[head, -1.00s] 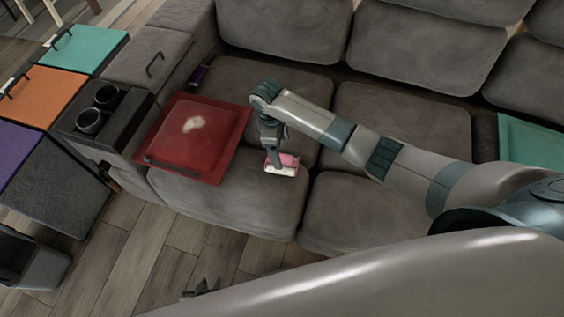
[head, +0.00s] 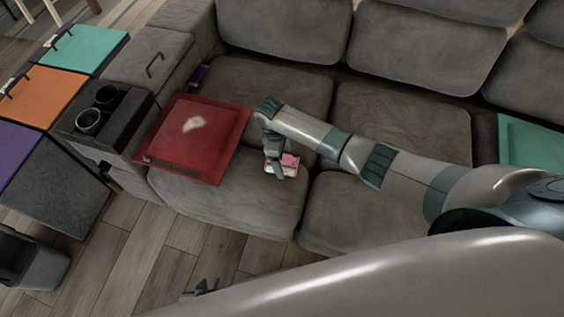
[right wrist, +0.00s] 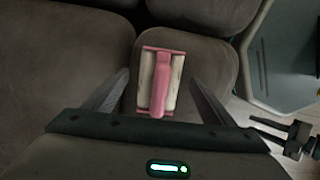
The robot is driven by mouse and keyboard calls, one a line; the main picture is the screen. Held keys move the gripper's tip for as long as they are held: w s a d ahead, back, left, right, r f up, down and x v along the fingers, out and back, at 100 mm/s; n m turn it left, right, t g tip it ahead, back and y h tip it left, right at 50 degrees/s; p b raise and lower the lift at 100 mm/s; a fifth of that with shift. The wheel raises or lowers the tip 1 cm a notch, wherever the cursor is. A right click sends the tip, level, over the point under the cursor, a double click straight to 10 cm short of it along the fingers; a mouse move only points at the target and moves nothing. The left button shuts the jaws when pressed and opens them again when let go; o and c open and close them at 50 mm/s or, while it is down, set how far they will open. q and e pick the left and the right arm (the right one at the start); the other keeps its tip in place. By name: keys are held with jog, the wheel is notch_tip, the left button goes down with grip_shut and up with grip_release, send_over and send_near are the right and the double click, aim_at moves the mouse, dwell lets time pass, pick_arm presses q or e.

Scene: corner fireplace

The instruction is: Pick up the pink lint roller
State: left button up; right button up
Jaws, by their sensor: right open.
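The pink lint roller (head: 290,161), with a pink handle and whitish sides, lies on the grey sofa seat right of the red tray. In the right wrist view the lint roller (right wrist: 161,82) appears between and slightly beyond my open fingers. My right gripper (head: 277,170) is over it in the head view, hiding part of it, and pointing down. The right gripper (right wrist: 158,84) is open and empty; contact with the roller cannot be made out. My left gripper (head: 200,288) shows small and dark low in the head view, partly hidden by my body; its opening is unclear.
A red square tray (head: 222,150) lies on the sofa (head: 235,205) to the left. A teal panel (head: 535,145) is at the right. The wooden floor (head: 140,265) in front is open.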

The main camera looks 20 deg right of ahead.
notch_tip(320, 180, down, 2)
jog(key=shift+s+d, duration=0.1)
dwell(0.4)
jog(key=c, duration=1.2)
